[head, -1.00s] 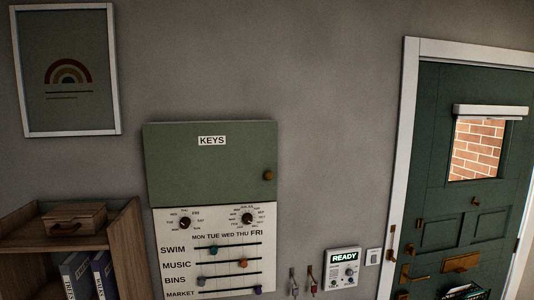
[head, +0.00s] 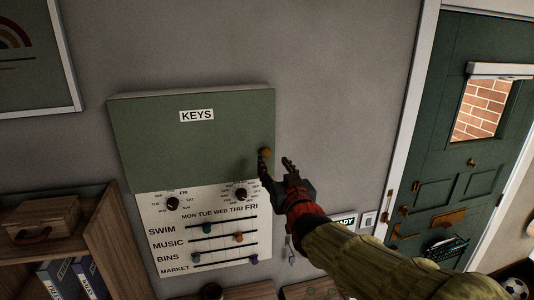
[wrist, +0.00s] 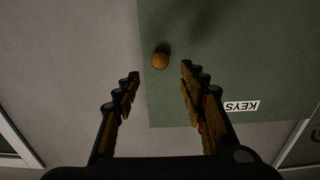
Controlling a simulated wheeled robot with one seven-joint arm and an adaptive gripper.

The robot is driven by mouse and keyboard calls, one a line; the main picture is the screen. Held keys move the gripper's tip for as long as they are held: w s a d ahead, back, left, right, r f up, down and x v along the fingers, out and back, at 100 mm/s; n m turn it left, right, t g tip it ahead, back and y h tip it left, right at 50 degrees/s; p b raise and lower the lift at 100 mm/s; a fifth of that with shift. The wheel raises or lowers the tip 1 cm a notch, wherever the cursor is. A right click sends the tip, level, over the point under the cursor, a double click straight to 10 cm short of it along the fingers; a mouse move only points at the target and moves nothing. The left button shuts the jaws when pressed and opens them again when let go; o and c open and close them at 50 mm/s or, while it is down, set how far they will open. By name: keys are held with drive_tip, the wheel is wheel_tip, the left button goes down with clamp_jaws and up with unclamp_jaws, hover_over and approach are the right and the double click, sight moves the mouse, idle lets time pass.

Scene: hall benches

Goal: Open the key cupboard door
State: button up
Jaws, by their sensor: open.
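The key cupboard is on the wall, with a flat green door (head: 160,140) labelled KEYS. The door looks closed. Its small round orange-brown knob (head: 265,152) sits near the door's right edge. My gripper (head: 275,164) is open and empty, reaching up from the lower right to the knob. In the wrist view the knob (wrist: 160,60) lies just beyond and between the fingertips of my gripper (wrist: 158,72), with the green door (wrist: 235,60) behind. I see no contact with the knob, and a finger shadow falls on the door near it.
Below the door is a white planner board (head: 205,240) with dials and sliders. A wooden shelf (head: 100,225) with a box and binders stands at lower left. My arm covers part of the READY panel (head: 345,221). A green entrance door (head: 430,175) is at right.

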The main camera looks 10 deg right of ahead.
sight(267, 154)
drive_tip(key=w+p, duration=0.2)
drive_tip(key=w, duration=0.5)
drive_tip(key=shift+w+f, duration=0.15)
drive_tip(key=shift+w, duration=0.15)
drive_tip(key=c, duration=0.3)
drive_tip(key=c, duration=0.8)
